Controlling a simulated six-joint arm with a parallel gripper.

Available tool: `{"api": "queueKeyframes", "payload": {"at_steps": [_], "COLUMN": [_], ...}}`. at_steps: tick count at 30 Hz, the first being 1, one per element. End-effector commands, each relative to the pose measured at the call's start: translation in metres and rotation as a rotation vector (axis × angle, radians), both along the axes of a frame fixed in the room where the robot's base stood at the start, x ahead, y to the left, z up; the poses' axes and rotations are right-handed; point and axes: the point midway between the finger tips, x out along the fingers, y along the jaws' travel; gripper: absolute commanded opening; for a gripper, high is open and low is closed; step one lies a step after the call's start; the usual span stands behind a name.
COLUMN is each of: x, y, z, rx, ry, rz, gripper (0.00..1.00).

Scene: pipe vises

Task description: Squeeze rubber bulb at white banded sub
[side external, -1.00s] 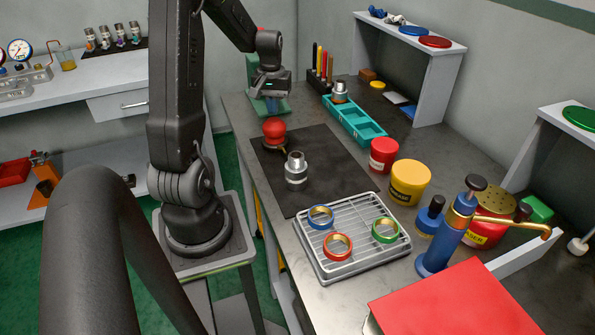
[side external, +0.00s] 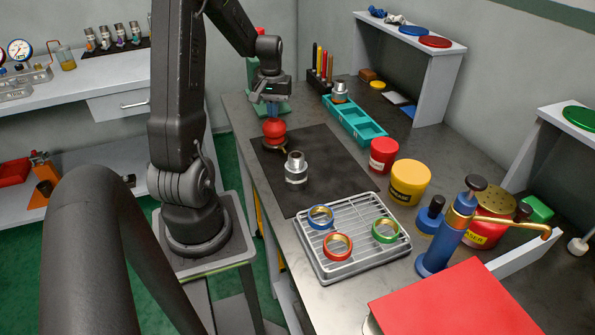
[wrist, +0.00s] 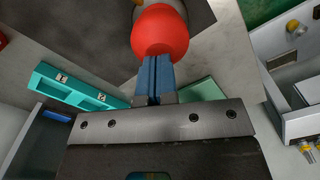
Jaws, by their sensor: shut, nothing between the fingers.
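The red rubber bulb (side external: 274,130) stands on a brass-coloured base on the dark mat's left side. In the wrist view the bulb (wrist: 160,32) is just past my fingertips. My gripper (side external: 273,112) is directly above the bulb, pointing down. In the wrist view my gripper's blue fingers (wrist: 154,62) are pressed together with nothing between them. Their tips meet the bulb's edge in the picture; I cannot tell if they touch. A silver sub (side external: 296,172) with a pale band stands upright on the mat, nearer the camera.
The teal tray (side external: 371,137) lies right of the dark mat (side external: 330,165). A wire rack (side external: 350,262) holding blue, red and green rings is in front. Red (side external: 384,155) and yellow (side external: 410,183) cans and a blue pump (side external: 446,235) stand to the right. The mat's middle is clear.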

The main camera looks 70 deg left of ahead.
Motion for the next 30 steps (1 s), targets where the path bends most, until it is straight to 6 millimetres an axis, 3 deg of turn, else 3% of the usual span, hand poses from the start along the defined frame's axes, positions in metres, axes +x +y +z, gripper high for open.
{"api": "queueKeyframes", "payload": {"at_steps": [22, 30], "x": [0.000, 0.000], "y": [0.000, 0.000], "z": [-0.022, -0.021], "rx": [-0.001, 0.000], "ry": [0.001, 0.000], "rz": [0.000, 0.000], "gripper": [0.00, 0.00]}}
